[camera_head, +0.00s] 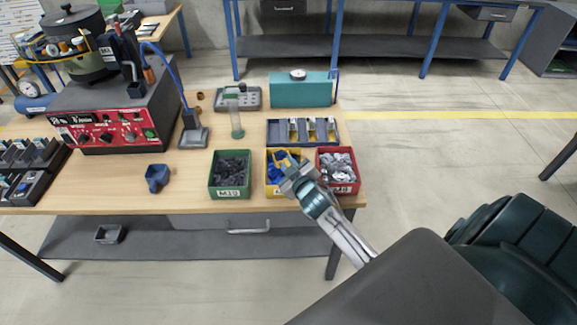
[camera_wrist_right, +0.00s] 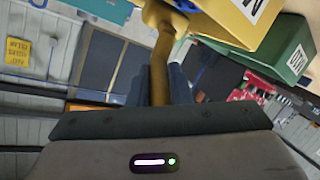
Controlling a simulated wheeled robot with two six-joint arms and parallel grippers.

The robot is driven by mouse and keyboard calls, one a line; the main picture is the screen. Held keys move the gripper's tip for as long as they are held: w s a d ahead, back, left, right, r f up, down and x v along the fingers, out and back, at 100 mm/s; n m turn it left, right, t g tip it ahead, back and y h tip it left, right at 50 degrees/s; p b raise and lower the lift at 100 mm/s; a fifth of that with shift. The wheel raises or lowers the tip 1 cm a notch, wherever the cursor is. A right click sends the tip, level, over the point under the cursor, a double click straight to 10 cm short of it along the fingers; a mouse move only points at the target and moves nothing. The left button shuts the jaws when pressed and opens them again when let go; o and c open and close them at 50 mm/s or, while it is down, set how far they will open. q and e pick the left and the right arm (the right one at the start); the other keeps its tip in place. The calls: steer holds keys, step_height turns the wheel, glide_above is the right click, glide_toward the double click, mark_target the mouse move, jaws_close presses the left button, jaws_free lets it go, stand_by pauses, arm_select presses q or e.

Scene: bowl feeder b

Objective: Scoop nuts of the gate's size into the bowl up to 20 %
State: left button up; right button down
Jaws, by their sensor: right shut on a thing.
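My right gripper (camera_head: 290,180) is shut on the brown handle of a scoop (camera_wrist_right: 161,65), which runs up between the fingers in the right wrist view. The scoop's load cannot be made out. A green bin (camera_head: 229,193) labelled M10 holds dark nuts; a red bin (camera_head: 351,153) holds silvery nuts. The bowl feeder (camera_head: 82,45) stands on a red-fronted control unit at left; its inside is hidden. My left gripper is not in view.
A blue cup-like piece (camera_head: 157,178) lies left of the bins. Behind the bins stand a compartment tray (camera_head: 303,131), a clear cylinder (camera_head: 237,122) and a teal box (camera_head: 300,92). The table front between is clear.

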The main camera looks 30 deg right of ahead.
step_height(320, 180, up, 3)
steer(key=shift+p, duration=0.85)
step_height(320, 180, up, 3)
steer(key=shift+r+p, duration=0.2)
steer(key=shift+p, duration=0.65)
steer(key=shift+s+r+t, duration=0.1)
steer(key=shift+r+t, duration=0.2)
steer(key=shift+r, duration=0.3)
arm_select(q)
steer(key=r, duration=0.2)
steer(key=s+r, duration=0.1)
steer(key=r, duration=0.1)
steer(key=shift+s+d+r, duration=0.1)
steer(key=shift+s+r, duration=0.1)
arm_select(e)
steer(key=shift+a, duration=0.1)
